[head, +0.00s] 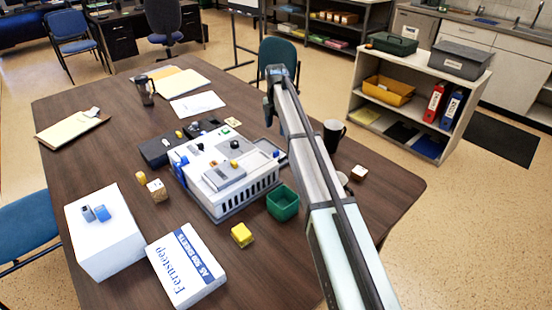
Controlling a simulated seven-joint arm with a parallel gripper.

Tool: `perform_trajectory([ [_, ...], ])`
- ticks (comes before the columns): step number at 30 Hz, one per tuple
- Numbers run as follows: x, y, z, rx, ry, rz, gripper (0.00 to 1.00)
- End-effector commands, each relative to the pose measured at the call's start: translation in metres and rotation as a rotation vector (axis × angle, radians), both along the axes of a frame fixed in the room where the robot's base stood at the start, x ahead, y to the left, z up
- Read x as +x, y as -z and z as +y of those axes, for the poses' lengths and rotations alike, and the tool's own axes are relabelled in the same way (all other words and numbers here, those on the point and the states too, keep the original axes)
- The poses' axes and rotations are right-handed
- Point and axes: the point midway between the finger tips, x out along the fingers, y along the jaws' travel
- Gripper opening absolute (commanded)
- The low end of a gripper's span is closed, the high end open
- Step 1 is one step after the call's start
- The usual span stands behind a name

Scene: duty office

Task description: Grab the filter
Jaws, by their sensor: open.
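No object on the table (110,190) can be told for certain as the filter at this size. A white slotted unit (252,193) stands mid-table, with a grey panel (224,176) and small blue, black and yellow pieces on top. My gripper (268,111) is at the far end of my arm, above the table's far right side, beyond the unit in the picture. It is open, with nothing visible in it. My arm hides part of the table right of the unit.
A green open bin (283,203), yellow block (242,235), white box (100,241) and Fernsleep carton (187,269) stand at the front. A dark mug (333,134) is right of my arm; a dark cup (144,91) is at the far left.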

Motion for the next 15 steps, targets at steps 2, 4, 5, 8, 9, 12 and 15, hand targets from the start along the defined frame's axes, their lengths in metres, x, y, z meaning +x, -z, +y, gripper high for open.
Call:
perform_trajectory([
  [2,0.000,0.004,0.000,-0.001,-0.006,0.001,0.72],
  [4,0.000,0.011,0.000,-0.001,-0.005,0.001,0.72],
  [5,0.000,0.014,0.000,-0.001,-0.005,0.001,0.72],
  [8,-0.001,0.029,0.000,-0.001,-0.004,0.002,0.72],
  [9,-0.001,0.035,0.000,-0.001,-0.004,0.002,0.72],
  [12,-0.001,0.053,0.000,-0.001,-0.003,0.002,0.72],
  [15,0.000,0.069,0.000,-0.001,-0.003,0.002,0.72],
])
